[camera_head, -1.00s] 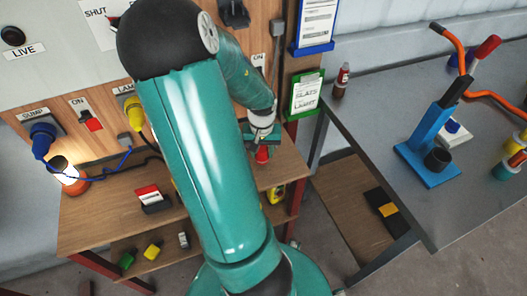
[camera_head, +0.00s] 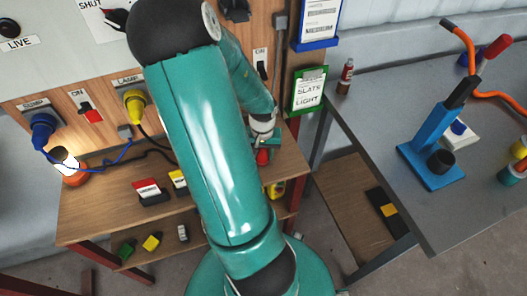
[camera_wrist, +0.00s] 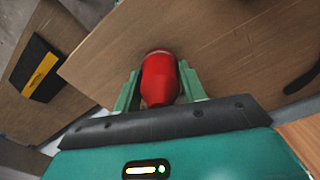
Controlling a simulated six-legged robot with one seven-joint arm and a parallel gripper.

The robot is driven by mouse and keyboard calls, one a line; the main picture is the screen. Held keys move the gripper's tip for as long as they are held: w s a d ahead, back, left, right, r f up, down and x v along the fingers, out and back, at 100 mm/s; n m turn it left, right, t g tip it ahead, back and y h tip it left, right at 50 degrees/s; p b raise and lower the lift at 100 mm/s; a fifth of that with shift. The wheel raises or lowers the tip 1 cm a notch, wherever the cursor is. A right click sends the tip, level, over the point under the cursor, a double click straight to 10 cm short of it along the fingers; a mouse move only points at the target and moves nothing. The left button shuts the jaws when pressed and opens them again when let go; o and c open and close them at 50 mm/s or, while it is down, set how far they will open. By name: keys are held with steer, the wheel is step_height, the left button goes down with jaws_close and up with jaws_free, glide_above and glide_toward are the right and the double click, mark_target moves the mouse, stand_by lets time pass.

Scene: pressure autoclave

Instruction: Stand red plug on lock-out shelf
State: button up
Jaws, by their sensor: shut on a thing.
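The red plug (camera_head: 262,157) is partly hidden by my arm in the head view. In the wrist view the red plug (camera_wrist: 160,78) sits between the two green fingers of my gripper (camera_wrist: 159,90), which is shut on it. The gripper (camera_head: 264,143) is over the right part of a wooden shelf (camera_head: 95,209) below the switch panel. The wrist view shows bare wood (camera_wrist: 215,35) just beyond the plug; I cannot tell whether they touch. A lower wooden shelf (camera_head: 205,237) holds small coloured blocks. No label shows which one is the lock-out shelf.
A red sign (camera_head: 150,192) and a yellow sign (camera_head: 178,182) stand on the upper shelf. Blue (camera_head: 43,127) and yellow (camera_head: 134,105) plugs with cables are in the panel. A lamp (camera_head: 72,170) is at left. A grey table (camera_head: 385,120) with a blue stand is at right.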

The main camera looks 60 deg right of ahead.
steer(key=shift+f, duration=0.15)
steer(key=o, duration=1.3)
steer(key=shift+w, duration=0.1)
step_height(320, 180, up, 12)
steer(key=shift+r, duration=0.15)
